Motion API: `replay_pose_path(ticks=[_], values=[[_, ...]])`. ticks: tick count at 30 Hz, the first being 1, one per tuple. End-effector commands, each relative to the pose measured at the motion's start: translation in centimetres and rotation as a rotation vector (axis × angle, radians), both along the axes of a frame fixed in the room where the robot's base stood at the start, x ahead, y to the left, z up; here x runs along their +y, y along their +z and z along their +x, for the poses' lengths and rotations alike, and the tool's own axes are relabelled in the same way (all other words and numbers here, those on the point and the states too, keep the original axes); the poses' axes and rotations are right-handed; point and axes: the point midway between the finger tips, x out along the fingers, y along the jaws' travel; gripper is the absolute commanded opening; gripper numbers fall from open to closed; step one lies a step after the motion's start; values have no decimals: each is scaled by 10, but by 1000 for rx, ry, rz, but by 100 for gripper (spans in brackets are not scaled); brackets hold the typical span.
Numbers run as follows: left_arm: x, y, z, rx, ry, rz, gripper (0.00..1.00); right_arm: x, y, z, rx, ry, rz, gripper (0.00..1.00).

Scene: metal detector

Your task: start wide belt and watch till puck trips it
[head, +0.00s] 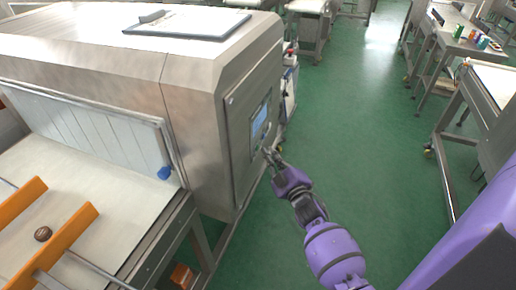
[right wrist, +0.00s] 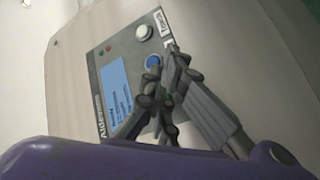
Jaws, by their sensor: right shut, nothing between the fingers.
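The metal detector (head: 200,75) is a large steel housing at the left of the head view. Its wide white belt (head: 120,215) runs in under a slatted curtain. A small brown puck (head: 43,234) sits on the belt between two orange guide rails. The control panel (head: 260,125) is on the housing's right side; in the right wrist view its blue screen (right wrist: 120,88), a white button (right wrist: 144,32) and a blue button (right wrist: 152,62) show. My right gripper (head: 268,152) is shut and empty close to the panel; whether it touches is unclear. My left gripper is out of view.
A clipboard (head: 186,22) lies on top of the housing. A blue knob (head: 164,173) is at the curtain's lower corner. Benches (head: 465,45) with small items stand at the right. Green floor lies open between the housing and the benches.

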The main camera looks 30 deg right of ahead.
Motion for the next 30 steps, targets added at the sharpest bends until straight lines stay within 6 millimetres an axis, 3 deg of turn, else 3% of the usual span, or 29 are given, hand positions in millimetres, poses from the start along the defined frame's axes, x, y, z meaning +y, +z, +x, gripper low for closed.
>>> replay_pose_path(ticks=[30], values=[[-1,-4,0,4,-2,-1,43,7,0,8,0,0,1,0]])
